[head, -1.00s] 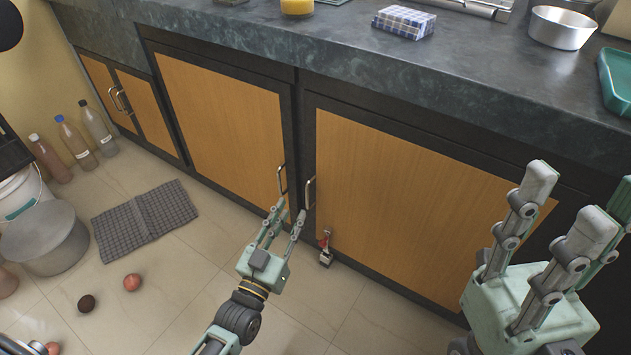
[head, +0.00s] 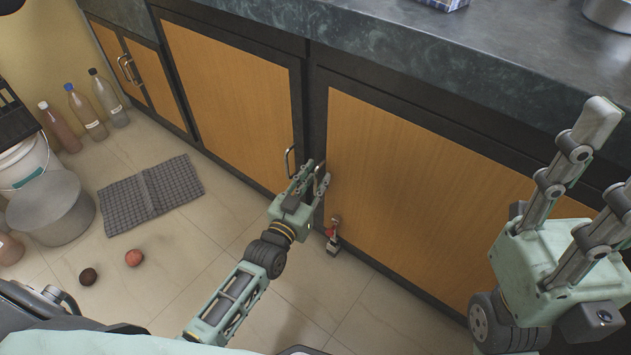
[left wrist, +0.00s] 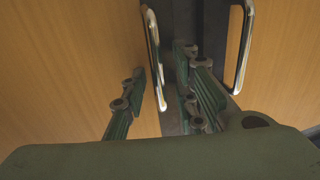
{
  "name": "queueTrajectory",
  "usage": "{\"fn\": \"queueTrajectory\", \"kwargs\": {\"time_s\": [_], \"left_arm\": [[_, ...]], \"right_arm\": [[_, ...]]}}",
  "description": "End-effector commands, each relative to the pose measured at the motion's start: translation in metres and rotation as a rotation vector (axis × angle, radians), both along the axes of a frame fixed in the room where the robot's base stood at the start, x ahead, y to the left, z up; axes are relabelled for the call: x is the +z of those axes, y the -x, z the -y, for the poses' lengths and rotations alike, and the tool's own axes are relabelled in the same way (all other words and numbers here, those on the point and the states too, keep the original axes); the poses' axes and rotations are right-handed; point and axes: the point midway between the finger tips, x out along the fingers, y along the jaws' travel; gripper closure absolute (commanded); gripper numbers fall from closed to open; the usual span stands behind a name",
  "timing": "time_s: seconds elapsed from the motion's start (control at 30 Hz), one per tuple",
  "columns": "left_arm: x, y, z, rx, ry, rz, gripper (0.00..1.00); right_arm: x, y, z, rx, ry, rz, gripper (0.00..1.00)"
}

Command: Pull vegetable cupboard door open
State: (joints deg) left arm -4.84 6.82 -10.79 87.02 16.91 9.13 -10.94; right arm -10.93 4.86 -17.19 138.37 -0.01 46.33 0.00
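Two large wooden cupboard doors meet at a dark frame post: a left door (head: 230,100) and a right door (head: 430,190). Both look shut. I cannot tell which one is the vegetable cupboard. The left door's metal handle (head: 288,160) shows beside my left gripper (head: 316,172). That gripper is open at the right door's handle, which its fingers mostly hide in the head view. In the left wrist view, which looks turned over, this handle (left wrist: 153,60) stands between the spread fingers. The other handle (left wrist: 241,45) lies outside them. My right gripper (head: 605,160) is open and empty.
A dark stone counter (head: 420,60) overhangs the doors. A small red and grey object (head: 333,237) is on the floor by the right door. A grey mat (head: 150,193), bottles (head: 85,110), a pot (head: 50,208) and two round items are on the floor at left.

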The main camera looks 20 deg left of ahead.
Motion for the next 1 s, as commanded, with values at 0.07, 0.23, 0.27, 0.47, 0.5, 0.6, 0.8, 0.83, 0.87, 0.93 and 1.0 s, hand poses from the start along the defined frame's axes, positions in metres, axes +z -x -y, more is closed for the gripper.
{"fn": "queueTrajectory", "kwargs": {"time_s": [0.07, 0.23, 0.27, 0.47, 0.5, 0.6, 0.8, 0.83, 0.87, 0.93, 1.0], "left_arm": [[0.0000, -0.0007, 0.0001, 0.000, 0.000, 0.000, 0.73], [0.0003, -0.0004, 0.0001, 0.000, 0.000, 0.000, 0.75], [0.0003, -0.0004, 0.0001, 0.000, 0.000, 0.000, 0.77], [0.0004, -0.0003, 0.0000, 0.000, 0.000, 0.000, 0.95], [0.0004, -0.0002, 0.0000, 0.000, 0.000, 0.000, 0.98], [0.0004, -0.0002, 0.0000, 0.000, 0.000, 0.000, 1.00], [0.0004, -0.0002, 0.0000, 0.000, 0.000, 0.001, 1.00], [0.0004, -0.0002, 0.0000, 0.000, 0.000, 0.001, 1.00], [0.0004, -0.0001, 0.0000, 0.000, 0.000, 0.001, 1.00], [0.0004, -0.0001, 0.0001, 0.000, 0.000, 0.001, 1.00], [0.0004, -0.0001, 0.0001, 0.000, 0.000, 0.001, 1.00]], "right_arm": [[0.0006, 0.0001, 0.0000, 0.000, -0.001, 0.002, 0.60], [0.0008, 0.0001, -0.0001, 0.000, -0.001, 0.002, 0.60], [0.0008, 0.0001, -0.0001, 0.000, 0.000, 0.002, 0.60], [0.0009, 0.0001, -0.0002, 0.000, 0.000, 0.002, 0.60], [0.0009, 0.0002, -0.0002, 0.000, 0.000, 0.002, 0.60], [0.0008, 0.0003, -0.0001, 0.000, 0.000, 0.002, 0.60], [0.0008, 0.0003, -0.0001, 0.000, -0.001, 0.002, 0.60], [0.0008, 0.0003, -0.0001, 0.000, -0.001, 0.002, 0.60], [0.0008, 0.0003, -0.0001, 0.000, -0.001, 0.002, 0.60], [0.0008, 0.0002, -0.0001, 0.000, -0.001, 0.002, 0.60], [0.0008, 0.0002, -0.0001, 0.000, -0.001, 0.002, 0.60]]}}
